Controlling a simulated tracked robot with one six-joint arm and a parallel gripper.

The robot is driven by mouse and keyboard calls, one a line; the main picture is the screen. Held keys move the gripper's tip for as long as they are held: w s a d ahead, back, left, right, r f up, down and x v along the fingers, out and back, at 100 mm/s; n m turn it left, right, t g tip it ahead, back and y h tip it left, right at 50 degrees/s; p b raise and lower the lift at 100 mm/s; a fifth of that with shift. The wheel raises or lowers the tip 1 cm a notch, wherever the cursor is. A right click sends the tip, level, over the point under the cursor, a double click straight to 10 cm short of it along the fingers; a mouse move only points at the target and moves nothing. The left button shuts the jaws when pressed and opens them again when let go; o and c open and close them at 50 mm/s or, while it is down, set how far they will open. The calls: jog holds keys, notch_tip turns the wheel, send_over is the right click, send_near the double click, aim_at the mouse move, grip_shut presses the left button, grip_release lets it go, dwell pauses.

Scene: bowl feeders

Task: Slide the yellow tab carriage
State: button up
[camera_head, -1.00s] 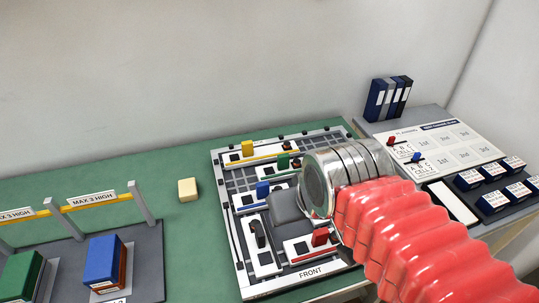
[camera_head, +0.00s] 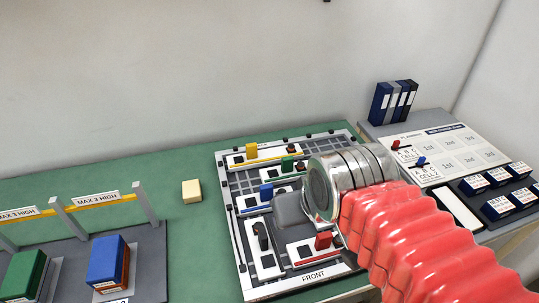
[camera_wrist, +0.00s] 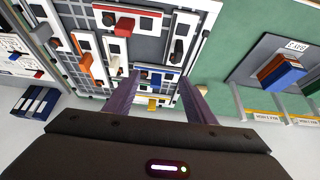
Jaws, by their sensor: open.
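The yellow tab (camera_head: 251,150) stands up on a white carriage plate at the back left of the fixture board (camera_head: 257,291). The yellow tab also shows in the wrist view (camera_wrist: 152,104), low between the fingers. My gripper (camera_wrist: 159,76) is open and empty, its two dark fingers apart above the board. The blue tab (camera_head: 266,190) is one row nearer; in the wrist view its plate shows between the fingertips. In the head view my wrist covers part of the board's right side, and my fingertips are hidden.
Green (camera_head: 287,164), black (camera_head: 261,236) and red (camera_head: 323,240) tabs stand close by on the board. A cream block (camera_head: 191,191) lies on the green table to the left. A rack with a blue box (camera_head: 107,262) stands front left. The table behind the board is clear.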

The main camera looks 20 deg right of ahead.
jog(key=shift+f, duration=0.1)
jog(key=w+f+g, duration=0.1)
jog(key=w+f, duration=0.3)
jog(key=w, duration=1.1)
jog(key=w+f+g, duration=0.2)
jog(key=w+f, duration=0.2)
jog(key=w, duration=1.1)
jog(key=w+r+t, duration=0.2)
jog(key=w+r, duration=0.1)
jog(key=w, duration=0.5)
jog(key=shift+r, duration=0.25)
jog(key=shift+f, duration=0.1)
